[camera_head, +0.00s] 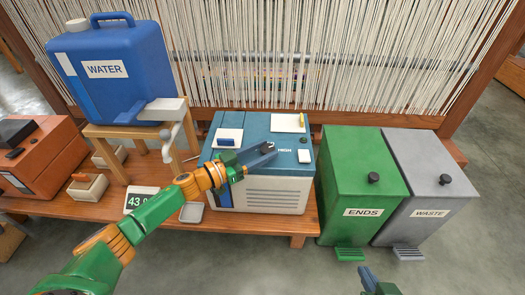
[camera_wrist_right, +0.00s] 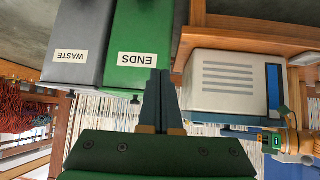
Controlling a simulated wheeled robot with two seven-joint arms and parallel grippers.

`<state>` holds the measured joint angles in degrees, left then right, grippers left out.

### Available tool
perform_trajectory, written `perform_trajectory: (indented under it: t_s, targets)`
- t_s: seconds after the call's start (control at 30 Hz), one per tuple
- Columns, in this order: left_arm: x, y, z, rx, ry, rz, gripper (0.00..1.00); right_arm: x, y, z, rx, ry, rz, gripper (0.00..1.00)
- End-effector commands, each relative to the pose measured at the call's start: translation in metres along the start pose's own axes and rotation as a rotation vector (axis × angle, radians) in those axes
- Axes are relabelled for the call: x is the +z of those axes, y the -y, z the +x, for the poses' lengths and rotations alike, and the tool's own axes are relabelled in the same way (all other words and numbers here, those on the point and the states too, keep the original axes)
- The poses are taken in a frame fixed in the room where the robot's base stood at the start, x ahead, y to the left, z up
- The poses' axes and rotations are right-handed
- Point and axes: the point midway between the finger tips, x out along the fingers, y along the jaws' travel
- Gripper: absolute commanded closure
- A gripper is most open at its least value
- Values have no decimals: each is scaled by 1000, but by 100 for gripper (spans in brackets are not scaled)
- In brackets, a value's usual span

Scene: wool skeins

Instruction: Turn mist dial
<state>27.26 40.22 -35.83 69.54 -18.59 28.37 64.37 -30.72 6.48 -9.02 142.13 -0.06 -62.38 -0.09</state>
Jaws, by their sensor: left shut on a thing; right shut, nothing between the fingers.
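The humidifier (camera_head: 270,198) is a teal-topped, white-fronted box on the wooden bench, with a HIGH label (camera_head: 285,150) on its top. My left gripper (camera_head: 264,154) reaches over its top beside that label and is shut on the mist dial, which the fingers hide. My right gripper (camera_head: 370,278) is low at the bottom edge of the head view, apart from everything. In the right wrist view its fingers (camera_wrist_right: 163,100) are shut and empty. That view is upside down and shows the humidifier's front (camera_wrist_right: 225,82) to the right.
A blue WATER jug (camera_head: 115,65) with a tap stands on a wooden stand at left. A display reading 43 (camera_head: 138,200) sits near my left arm. A green ENDS bin (camera_head: 358,180) and grey WASTE bin (camera_head: 428,185) stand right of the humidifier. A loom's threads rise behind.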

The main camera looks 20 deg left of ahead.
Motion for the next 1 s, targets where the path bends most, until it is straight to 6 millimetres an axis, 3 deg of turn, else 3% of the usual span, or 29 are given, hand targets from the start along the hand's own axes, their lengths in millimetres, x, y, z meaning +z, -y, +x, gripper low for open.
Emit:
perform_trajectory:
  t_s: [0.23,0.27,0.33,0.7,1.0]
  targets:
    - [0,0,0,-1,0,0,100,0,0,0,0,-1,0,100]
    - [0,0,0,-1,0,0,40,0,0,0,0,-1,0,100]
    - [0,0,0,-1,1,0,21,0,0,0,0,-1,0,100]
    - [0,0,-2,-1,2,-1,20,1,0,-1,0,10,1,100]
    - [-1,0,-27,-2,4,-1,20,65,-4,-20,5,334,15,100]
